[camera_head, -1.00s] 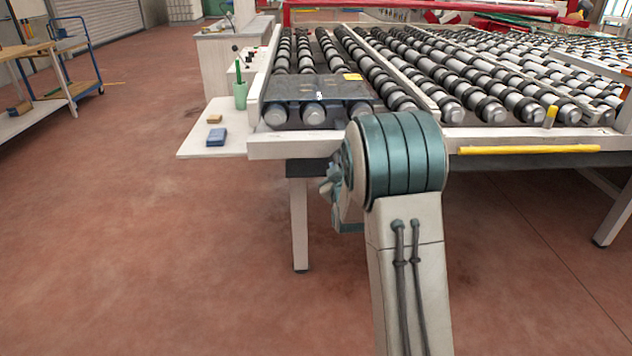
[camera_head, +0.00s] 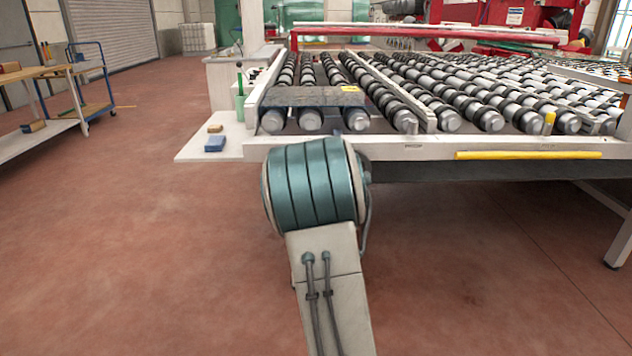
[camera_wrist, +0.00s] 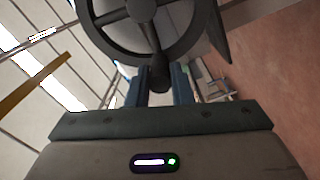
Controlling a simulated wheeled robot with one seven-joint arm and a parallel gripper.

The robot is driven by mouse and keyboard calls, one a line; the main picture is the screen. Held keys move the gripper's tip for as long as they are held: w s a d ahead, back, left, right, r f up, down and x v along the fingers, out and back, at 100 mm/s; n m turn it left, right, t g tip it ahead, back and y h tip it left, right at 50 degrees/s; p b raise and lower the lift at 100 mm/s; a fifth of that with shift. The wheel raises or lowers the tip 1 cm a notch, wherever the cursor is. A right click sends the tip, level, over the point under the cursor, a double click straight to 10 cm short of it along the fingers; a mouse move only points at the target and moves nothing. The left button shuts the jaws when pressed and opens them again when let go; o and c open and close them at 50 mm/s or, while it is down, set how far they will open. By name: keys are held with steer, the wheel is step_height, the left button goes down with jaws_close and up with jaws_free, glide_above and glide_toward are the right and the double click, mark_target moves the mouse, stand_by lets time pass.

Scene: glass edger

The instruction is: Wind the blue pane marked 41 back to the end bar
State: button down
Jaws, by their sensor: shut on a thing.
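The dark blue pane (camera_head: 315,97) lies flat on the black-and-silver rollers at the near left of the table in the head view. A yellow tag (camera_head: 349,88) sits at its right far corner; no number can be read on it. A dark handwheel (camera_wrist: 97,33) with spokes fills the top of the wrist view. Its crank handle (camera_wrist: 160,73) stands between the blue fingers of my gripper (camera_wrist: 163,84), which is shut on it. In the head view my arm hides the wheel and gripper. I cannot tell which bar is the end bar.
The table's white front rail (camera_head: 410,152) carries a yellow strip (camera_head: 528,155). A blue trolley (camera_head: 92,85) stands far left. The red floor between is clear.

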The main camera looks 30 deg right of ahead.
stand_by(0.3)
steer(key=c, duration=1.3)
jaws_free()
steer(key=shift+d, duration=0.1)
steer(key=p+v, duration=0.1)
steer(key=v, duration=1.3)
steer(key=shift+w, duration=0.1)
